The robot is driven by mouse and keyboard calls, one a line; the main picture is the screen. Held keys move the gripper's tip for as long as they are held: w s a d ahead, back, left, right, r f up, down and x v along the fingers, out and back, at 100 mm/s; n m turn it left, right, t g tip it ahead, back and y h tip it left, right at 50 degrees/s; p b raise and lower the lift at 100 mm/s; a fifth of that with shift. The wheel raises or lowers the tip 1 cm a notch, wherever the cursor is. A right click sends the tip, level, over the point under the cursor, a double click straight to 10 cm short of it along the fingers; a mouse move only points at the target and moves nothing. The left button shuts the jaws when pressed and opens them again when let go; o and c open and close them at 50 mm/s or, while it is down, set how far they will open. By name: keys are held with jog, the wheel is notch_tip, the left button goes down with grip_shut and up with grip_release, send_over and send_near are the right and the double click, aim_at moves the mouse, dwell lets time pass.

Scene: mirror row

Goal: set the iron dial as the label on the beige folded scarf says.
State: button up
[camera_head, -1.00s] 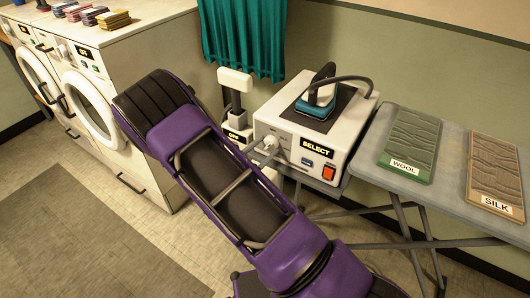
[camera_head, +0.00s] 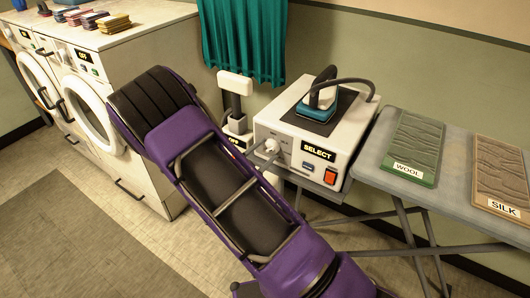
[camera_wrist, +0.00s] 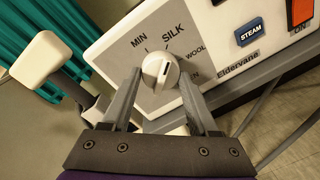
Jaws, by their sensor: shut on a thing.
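The beige folded scarf (camera_head: 502,172) lies at the right of the ironing board in the head view, and its label (camera_head: 503,209) reads SILK. The iron dial (camera_wrist: 160,73) is a white round knob on the pale iron station (camera_head: 308,118), with MIN, SILK, WOOL and a partly hidden word ending in EN around it. Its dark mark sits at the upper right of the knob, roughly towards SILK; the exact setting is hard to tell. My gripper (camera_wrist: 160,76) is shut on the dial, one finger on each side. The station's display (camera_head: 318,151) reads SELECT.
A green folded scarf (camera_head: 413,150) labelled WOOL lies beside the beige one. An iron (camera_head: 323,92) with a cord rests on the station. A STEAM button (camera_wrist: 249,33) and orange switch (camera_wrist: 300,12) are right of the dial. A white-headed post (camera_head: 235,88) stands left.

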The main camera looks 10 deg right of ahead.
jog(key=o, duration=1.4)
jog(key=p+v, duration=0.1)
jog(key=v, duration=1.6)
jog(key=shift+s+a, duration=0.15)
jog(key=shift+a, duration=0.05)
